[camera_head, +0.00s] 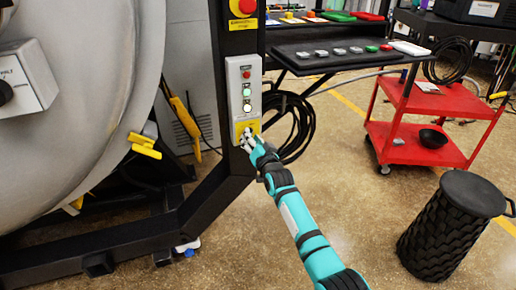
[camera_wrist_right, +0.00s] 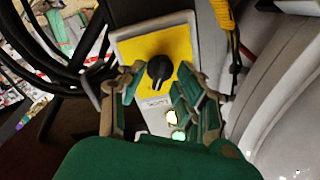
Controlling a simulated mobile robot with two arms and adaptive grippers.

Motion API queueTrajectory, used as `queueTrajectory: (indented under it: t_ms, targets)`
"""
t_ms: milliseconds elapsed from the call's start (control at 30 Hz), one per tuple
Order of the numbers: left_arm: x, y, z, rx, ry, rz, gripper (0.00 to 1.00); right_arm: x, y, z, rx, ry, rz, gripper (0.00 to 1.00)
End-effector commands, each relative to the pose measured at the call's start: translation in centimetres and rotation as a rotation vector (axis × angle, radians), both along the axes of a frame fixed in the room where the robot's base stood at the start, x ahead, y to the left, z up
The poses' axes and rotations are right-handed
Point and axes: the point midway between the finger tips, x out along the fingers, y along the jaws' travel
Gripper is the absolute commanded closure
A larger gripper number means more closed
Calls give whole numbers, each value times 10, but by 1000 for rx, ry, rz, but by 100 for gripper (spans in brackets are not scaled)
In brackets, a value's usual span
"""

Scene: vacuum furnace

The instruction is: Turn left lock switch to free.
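The lock switch is a black rotary knob (camera_wrist_right: 159,69) on a yellow plate, with a small label beside it that seems to read LOCK. The yellow plate (camera_head: 247,125) is at the bottom of a grey control box (camera_head: 243,72) on the black frame post. My right gripper (camera_head: 250,138) is at this plate and hides the knob in the head view. In the right wrist view, the right gripper (camera_wrist_right: 162,85) is open, with one finger on each side of the knob; I cannot tell whether they touch it. My left gripper is not in view.
A red emergency button (camera_head: 244,6) sits above the box. The round grey furnace door (camera_head: 75,95) is at left. Black cables (camera_head: 298,128) hang right of the post. A red cart (camera_head: 420,145) and a black bin (camera_head: 448,228) stand at right, with open floor between.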

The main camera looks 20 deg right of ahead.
Motion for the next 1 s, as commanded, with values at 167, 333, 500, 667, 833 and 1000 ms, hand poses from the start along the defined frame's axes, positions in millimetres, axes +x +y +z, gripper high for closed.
queueTrajectory:
  t_ms: [167,333,500,667,833,1000]
  targets:
    - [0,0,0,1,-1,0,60,-29,-1,-2,1,1,1,66]
    - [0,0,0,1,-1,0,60,-65,-2,-1,0,1,0,66]
    - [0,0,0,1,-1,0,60,-95,-3,-1,0,1,0,66]
    - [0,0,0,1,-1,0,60,-109,-4,-1,0,1,0,66]
    - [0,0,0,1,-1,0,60,-113,-4,0,0,1,0,66]
    - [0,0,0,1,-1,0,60,-112,-4,0,0,1,0,66]
